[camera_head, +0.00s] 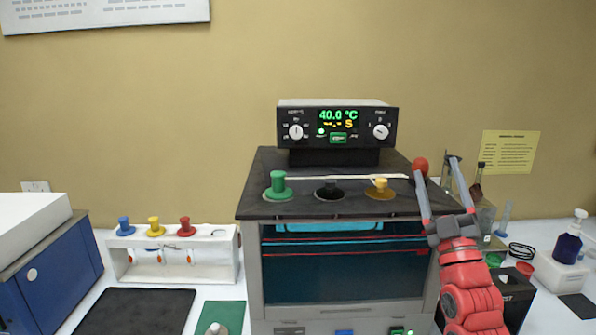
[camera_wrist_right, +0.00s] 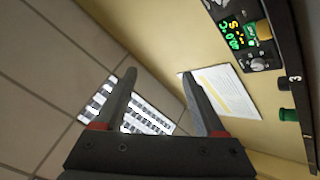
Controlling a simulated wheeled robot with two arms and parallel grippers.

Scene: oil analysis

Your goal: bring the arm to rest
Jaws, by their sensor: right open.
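My right arm comes up from the bottom right in the head view. The bath's top holds a green stopper (camera_head: 278,186), a dark opening (camera_head: 329,191) and a yellow stopper (camera_head: 380,188). My left gripper is not in view.
A white rack (camera_head: 228,255) with blue, yellow and red stoppers stands left of the bath. A blue box (camera_head: 55,285) is at far left. Beakers, a black box (camera_head: 515,295) and a wash bottle (camera_head: 568,246) crowd the right. A dark mat (camera_head: 135,312) lies in front.

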